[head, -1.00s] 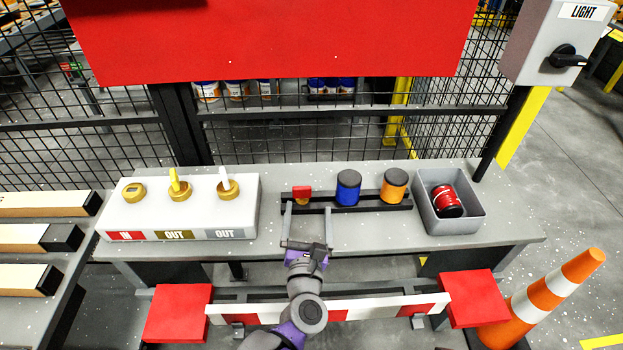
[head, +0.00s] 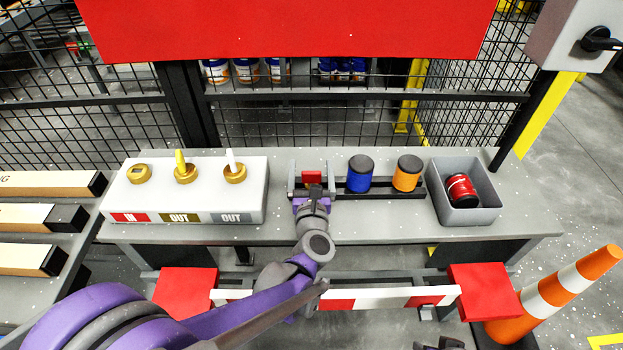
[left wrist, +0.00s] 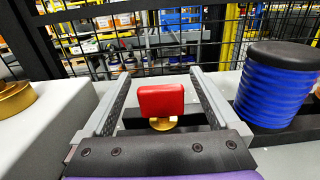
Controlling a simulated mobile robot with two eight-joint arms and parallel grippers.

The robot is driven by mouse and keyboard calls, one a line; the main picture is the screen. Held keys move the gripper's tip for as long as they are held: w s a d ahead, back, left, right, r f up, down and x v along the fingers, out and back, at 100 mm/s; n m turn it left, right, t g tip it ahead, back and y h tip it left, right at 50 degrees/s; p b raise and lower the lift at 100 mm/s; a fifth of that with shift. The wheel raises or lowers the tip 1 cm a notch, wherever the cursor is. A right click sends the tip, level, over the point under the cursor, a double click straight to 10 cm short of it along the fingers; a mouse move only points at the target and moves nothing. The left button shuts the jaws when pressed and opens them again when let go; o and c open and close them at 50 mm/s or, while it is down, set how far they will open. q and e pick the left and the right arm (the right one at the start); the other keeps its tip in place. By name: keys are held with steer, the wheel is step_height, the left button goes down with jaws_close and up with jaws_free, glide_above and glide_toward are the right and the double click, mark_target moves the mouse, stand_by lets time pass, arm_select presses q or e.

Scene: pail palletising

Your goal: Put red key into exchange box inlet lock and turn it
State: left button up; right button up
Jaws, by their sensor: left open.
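The red key (head: 312,177) stands upright in a holder at the left end of the dark rack (head: 385,193). In the left wrist view the red key (left wrist: 161,99) sits between the two open fingers, with a gap on both sides. My left gripper (head: 312,172) is open around it; it fills the left wrist view (left wrist: 160,90). The white exchange box (head: 200,200) is to the left. Its inlet lock (head: 139,174), a gold ring above the red IN label, is empty.
Two gold locks on the box hold a yellow key (head: 181,162) and a white key (head: 231,160). A blue cylinder (head: 359,175) and an orange cylinder (head: 407,174) stand right of the red key. A grey bin (head: 470,215) holds a red cylinder (head: 461,188).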

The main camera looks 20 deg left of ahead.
arm_select(q)
steer(key=shift+x, duration=0.85)
jaws_close()
